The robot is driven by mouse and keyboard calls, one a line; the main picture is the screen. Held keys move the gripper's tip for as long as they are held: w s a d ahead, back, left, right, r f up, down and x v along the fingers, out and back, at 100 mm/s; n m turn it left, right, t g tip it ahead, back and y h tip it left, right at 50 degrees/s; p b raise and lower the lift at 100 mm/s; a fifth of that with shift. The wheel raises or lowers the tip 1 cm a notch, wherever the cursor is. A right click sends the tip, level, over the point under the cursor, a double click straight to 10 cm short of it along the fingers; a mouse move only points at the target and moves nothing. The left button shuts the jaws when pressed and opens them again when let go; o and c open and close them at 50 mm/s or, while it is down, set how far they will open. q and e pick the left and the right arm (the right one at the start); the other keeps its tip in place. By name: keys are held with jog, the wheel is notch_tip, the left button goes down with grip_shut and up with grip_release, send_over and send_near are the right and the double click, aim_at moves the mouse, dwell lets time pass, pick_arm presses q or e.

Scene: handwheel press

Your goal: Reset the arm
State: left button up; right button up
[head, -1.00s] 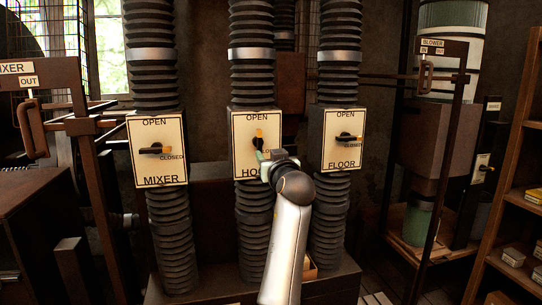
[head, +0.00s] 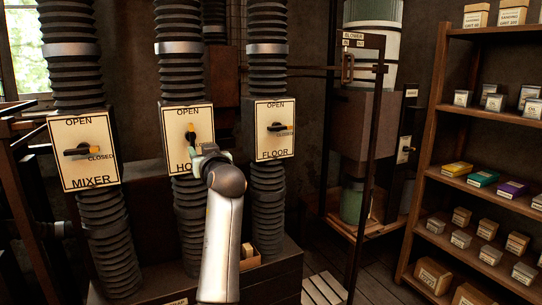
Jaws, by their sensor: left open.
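My left gripper (head: 204,154) is open in front of the middle panel (head: 176,122), just below and right of its lever. I cannot tell whether it touches the lever. The gripper hides part of the panel's lower label, which begins "HO". The MIXER panel (head: 70,132) on the left and the FLOOR panel (head: 262,110) on the right each have a sideways lever, (head: 78,151) and (head: 276,127), toward CLOSED. My right gripper is out of view.
Black ribbed ducts (head: 183,22) rise above the panels and continue below. The BLOWER unit (head: 365,110) stands right of them behind a dark frame. A wooden shelf (head: 436,130) with labelled boxes fills the right side. A slatted pallet (head: 322,290) lies on the floor.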

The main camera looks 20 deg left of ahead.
pick_arm(q)
jog(key=s+d+f+m+t+h+p, duration=0.1)
jog(key=s+d+f+m+h+p, duration=0.2)
jog(key=f, duration=0.7)
jog(key=s+d+f+m+h+p, duration=0.15)
jog(key=d+f+m+h, duration=0.35)
jog(key=f, duration=0.6)
jog(key=s+d+f+m+t+h+p, duration=0.1)
jog(key=s+d+f+m+h, duration=0.3)
jog(key=f, duration=0.6)
jog(key=s+d+f+g+h+p, duration=0.1)
jog(key=s+d+f, duration=0.3)
jog(key=s, duration=0.4)
jog(key=s+d+f+g+h+p, duration=0.1)
jog(key=s+d+f+g, duration=0.1)
jog(key=s+d+f, duration=0.3)
jog(key=s+d+f+g+h+p, duration=0.1)
jog(key=s+d+f, duration=0.3)
jog(key=s, duration=0.9)
jog(key=shift+d+f+g+h+p, duration=0.15)
jog(key=shift+d+g+h+p, duration=0.15)
jog(key=shift+d+h+p, duration=0.3)
jog(key=shift+s, duration=0.1)
